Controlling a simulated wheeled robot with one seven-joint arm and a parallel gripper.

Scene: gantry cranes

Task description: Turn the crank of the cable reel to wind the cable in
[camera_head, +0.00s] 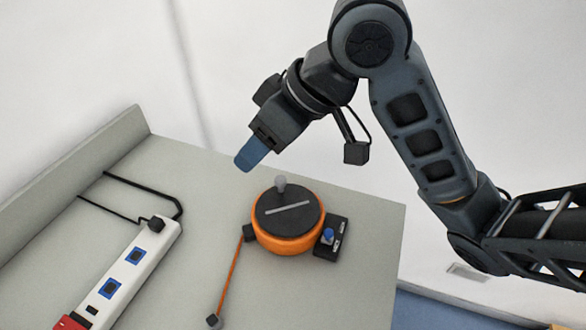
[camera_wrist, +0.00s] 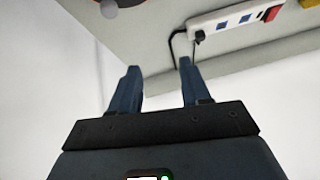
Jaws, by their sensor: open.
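The cable reel (camera_head: 287,238) is an orange drum with a black top, standing on the grey table. A pale bar marks its top, and a grey crank knob (camera_head: 281,183) stands upright at its far edge. An orange cable (camera_head: 231,275) runs from the reel's left side toward the front, ending in a small dark plug (camera_head: 213,321). My gripper (camera_head: 250,157) is above and behind the reel, up and left of the knob, apart from it. In the wrist view its two blue fingers (camera_wrist: 159,68) are spread with nothing between them. Only a sliver of the reel shows at that view's top edge.
A white power strip (camera_head: 126,262) with blue-framed sockets and a red end lies left of the reel, with a black cord behind it. A black box with a blue button (camera_head: 328,237) adjoins the reel's right side. A raised ledge (camera_head: 75,190) borders the table's left.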

